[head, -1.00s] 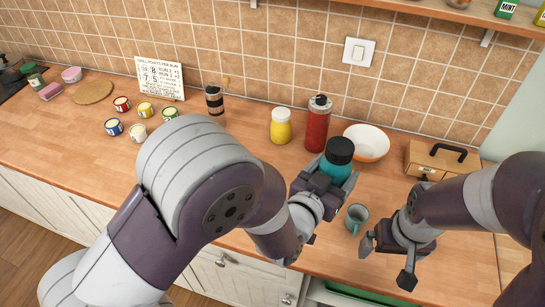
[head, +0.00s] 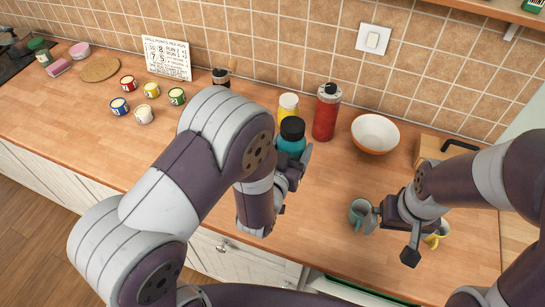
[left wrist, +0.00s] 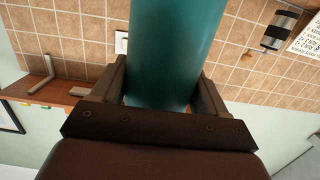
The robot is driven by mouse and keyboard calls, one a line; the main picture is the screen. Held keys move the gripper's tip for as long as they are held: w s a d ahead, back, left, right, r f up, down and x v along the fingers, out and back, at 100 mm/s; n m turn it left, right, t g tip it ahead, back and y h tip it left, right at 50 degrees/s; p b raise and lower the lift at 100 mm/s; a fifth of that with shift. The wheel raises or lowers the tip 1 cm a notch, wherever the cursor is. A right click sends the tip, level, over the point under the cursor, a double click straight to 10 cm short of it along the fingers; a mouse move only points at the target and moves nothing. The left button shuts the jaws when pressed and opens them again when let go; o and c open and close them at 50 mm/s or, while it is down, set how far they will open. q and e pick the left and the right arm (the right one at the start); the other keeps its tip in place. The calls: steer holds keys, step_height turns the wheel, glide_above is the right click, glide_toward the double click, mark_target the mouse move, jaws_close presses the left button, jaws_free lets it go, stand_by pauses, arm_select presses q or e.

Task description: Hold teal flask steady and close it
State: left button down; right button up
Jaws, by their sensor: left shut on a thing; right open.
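The teal flask (head: 291,145) has a black cap (head: 292,129) on its top; I cannot tell how tight the cap sits. My left gripper (head: 297,160) is shut on the flask's body and holds it roughly upright, in front of a yellow jar. In the left wrist view the teal body (left wrist: 172,50) runs between the two fingers, and its cap is out of sight. My right gripper (head: 390,240) is open with nothing between its fingers. It is to the right of the flask, close beside a teal mug; I cannot tell whether it touches the mug.
The teal mug (head: 359,213) and a yellow mug (head: 437,236) stand near the right gripper. Small paint cans (head: 144,115) stand left. Counter between flask and teal mug is clear.

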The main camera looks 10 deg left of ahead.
arm_select(q)
steer(key=w+a+f, duration=0.3)
steer(key=a, duration=0.2)
steer(key=shift+f+p, duration=0.2)
steer(key=shift+p, duration=0.1)
step_height(320, 180, down, 4)
steer(key=shift+p, duration=0.3)
steer(key=shift+d, duration=0.1)
steer(key=shift+f, duration=0.15)
jaws_free()
